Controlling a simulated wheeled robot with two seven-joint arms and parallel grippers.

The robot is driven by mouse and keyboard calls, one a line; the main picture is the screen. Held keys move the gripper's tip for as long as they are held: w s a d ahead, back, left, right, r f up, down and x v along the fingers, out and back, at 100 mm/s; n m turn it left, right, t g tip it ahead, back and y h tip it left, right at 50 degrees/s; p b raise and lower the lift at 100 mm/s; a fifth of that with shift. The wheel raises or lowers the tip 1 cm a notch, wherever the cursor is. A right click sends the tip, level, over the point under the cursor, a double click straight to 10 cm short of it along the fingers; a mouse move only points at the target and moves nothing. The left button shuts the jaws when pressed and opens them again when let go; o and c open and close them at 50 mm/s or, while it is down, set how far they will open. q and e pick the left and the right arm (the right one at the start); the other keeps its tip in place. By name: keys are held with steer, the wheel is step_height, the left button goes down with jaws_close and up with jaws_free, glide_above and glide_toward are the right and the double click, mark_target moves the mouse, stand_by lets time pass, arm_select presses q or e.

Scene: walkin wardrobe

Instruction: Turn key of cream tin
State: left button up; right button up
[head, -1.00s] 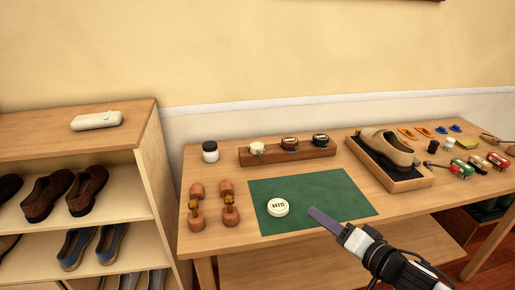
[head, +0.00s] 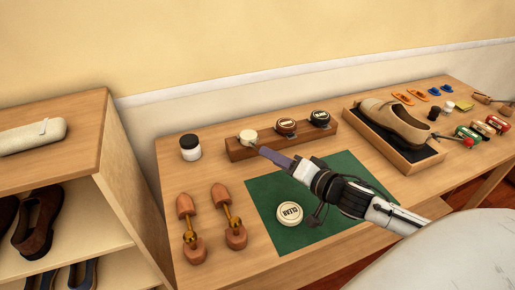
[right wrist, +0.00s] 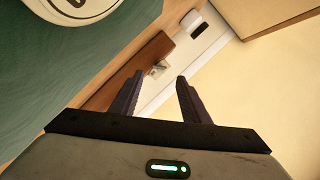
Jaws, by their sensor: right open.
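The cream tin (head: 248,137) sits at the left end of a wooden rack (head: 240,153), beside a brown tin (head: 285,126) and a black tin (head: 319,118). Its key is too small to make out clearly. My right gripper (head: 264,152) points at the rack, its tips just in front of the cream tin, apparently not touching it. In the right wrist view the gripper (right wrist: 160,76) is open and empty, and the small pale tin (right wrist: 158,68) shows between the fingertips against the rack (right wrist: 150,55). My left gripper is not in view.
A green mat (head: 262,195) bears a round white lidded tin (head: 290,214) below my right arm. A shoe (head: 397,121) in a tray (head: 430,159) is right.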

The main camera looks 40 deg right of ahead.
mark_target(254, 147)
steer(key=x, duration=0.5)
steer(key=shift+w, duration=0.2)
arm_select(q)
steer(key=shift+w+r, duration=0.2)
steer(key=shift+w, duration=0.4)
arm_select(e)
steer(key=shift+x, duration=0.9)
steer(key=shift+f, duration=0.1)
steer(key=c, duration=1.1)
steer(key=shift+o, duration=0.2)
steer(key=shift+a+r+n+p, duration=0.1)
steer(key=shift+r+n+p, duration=0.3)
steer(key=shift+p, duration=0.65)
steer(key=shift+n+g+h+p, duration=0.4)
steer(key=shift+n+h+p, duration=0.1)
steer(key=shift+n+p, duration=0.15)
steer(key=shift+a+f+n, duration=0.15)
steer(key=shift+n, duration=0.4)
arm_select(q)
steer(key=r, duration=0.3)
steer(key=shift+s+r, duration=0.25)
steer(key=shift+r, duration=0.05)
arm_select(e)
steer(key=n+g+h, duration=0.1)
steer(key=n+h, duration=0.2)
steer(key=shift+a+n, duration=0.15)
steer(key=shift+n, duration=0.25)
steer(key=shift+w, duration=0.1)
